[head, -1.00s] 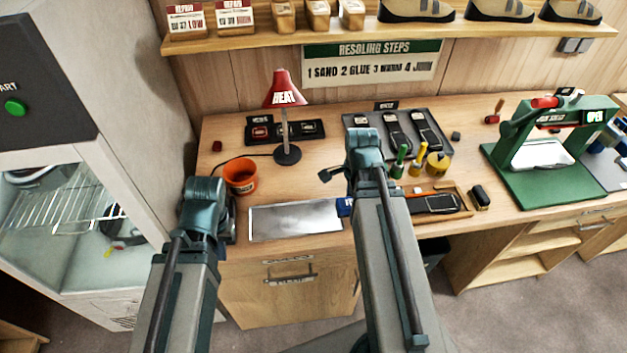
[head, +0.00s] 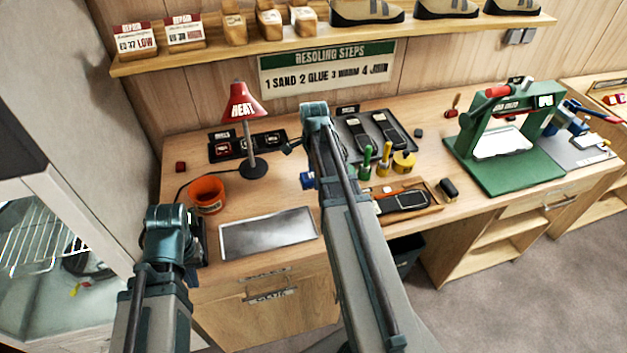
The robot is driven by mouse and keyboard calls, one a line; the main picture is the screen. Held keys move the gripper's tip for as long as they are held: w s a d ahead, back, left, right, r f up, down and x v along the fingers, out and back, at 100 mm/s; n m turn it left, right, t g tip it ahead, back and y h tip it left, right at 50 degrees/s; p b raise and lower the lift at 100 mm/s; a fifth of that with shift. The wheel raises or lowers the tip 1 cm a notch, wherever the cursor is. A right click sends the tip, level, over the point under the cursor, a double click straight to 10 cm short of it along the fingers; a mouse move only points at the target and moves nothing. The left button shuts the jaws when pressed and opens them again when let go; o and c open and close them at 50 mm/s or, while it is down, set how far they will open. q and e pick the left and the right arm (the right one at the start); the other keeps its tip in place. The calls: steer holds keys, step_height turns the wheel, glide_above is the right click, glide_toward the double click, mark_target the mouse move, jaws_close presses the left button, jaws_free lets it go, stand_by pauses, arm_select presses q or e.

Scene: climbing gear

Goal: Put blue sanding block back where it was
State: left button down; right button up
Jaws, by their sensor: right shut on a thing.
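The blue sanding block (head: 307,181) shows at the left edge of my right forearm in the head view, above and behind the metal tray's right end. My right gripper (head: 313,176) is shut on it, mostly hidden behind my own arm. Most of the block is hidden too, and I cannot tell whether it touches the bench. My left gripper (head: 199,244) is at the bench's left front, left of the metal tray (head: 268,236). Its fingers are mostly hidden behind its wrist, so I cannot tell its opening.
An orange cup (head: 206,194) and a red heat lamp (head: 245,105) stand on the left. Green and yellow tools (head: 384,166) and a wooden tray (head: 430,208) are right of my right arm. A green press (head: 505,165) stands further right. Bare bench lies behind the metal tray.

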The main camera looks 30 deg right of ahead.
steer(key=shift+w+d, duration=0.15)
steer(key=shift+w, duration=0.15)
steer(key=shift+w+d, duration=0.1)
steer(key=shift+w, duration=0.1)
steer(key=f+b, duration=0.3)
steer(key=shift+w+d, duration=0.15)
steer(key=shift+w, duration=0.2)
steer(key=shift+f+b, duration=0.35)
steer(key=shift+f, duration=0.15)
steer(key=o, duration=1.3)
